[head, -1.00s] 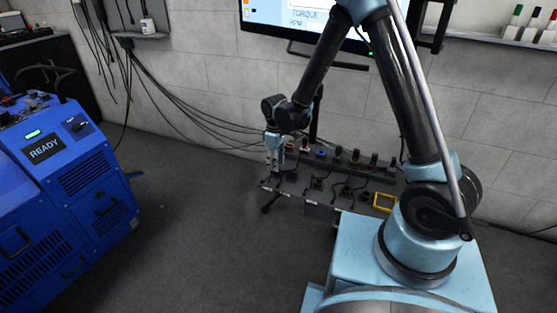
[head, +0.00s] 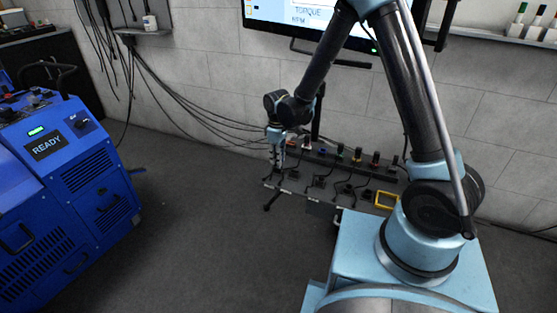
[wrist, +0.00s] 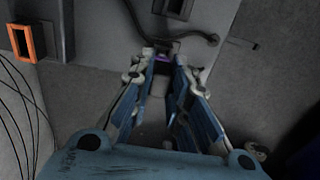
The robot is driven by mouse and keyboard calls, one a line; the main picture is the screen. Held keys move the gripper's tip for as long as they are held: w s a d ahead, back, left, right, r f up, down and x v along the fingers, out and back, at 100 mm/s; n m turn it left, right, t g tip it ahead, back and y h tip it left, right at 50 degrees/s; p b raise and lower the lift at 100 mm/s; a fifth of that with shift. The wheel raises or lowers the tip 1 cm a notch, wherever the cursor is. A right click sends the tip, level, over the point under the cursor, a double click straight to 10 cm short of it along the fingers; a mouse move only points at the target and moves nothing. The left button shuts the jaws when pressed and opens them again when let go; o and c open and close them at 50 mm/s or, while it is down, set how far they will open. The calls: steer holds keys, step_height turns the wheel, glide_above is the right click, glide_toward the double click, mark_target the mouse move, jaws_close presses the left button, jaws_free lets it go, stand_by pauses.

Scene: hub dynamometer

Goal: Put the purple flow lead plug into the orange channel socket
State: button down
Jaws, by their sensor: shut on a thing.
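The purple plug (wrist: 162,58) shows as a small purple patch between the fingertips in the wrist view, with a dark end just above it. My gripper (wrist: 162,68) is shut on it; the fingers hide most of its body. A dark lead runs from near the plug up and right. The orange-framed socket (wrist: 22,42) is in the upper left of the wrist view, apart from the plug; its dark opening is empty. In the head view my gripper (head: 277,160) is at the left end of the bench panel.
Another dark socket with a faint purple edge (wrist: 174,8) is at the top of the wrist view. The panel (head: 335,180) carries several connectors, leads and a yellow frame (head: 386,199). A blue READY machine (head: 65,165) stands left, with open floor between.

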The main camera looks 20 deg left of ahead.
steer(key=shift+r, duration=3.05)
steer(key=shift+r, duration=0.1)
steer(key=shift+w, duration=0.1)
steer(key=w+d, duration=0.1)
steer(key=w, duration=1.4)
steer(key=shift+d, duration=0.15)
stand_by(0.9)
steer(key=shift+w, duration=0.15)
steer(key=shift+f, duration=0.5)
steer(key=shift+f, duration=1.1)
stand_by(0.4)
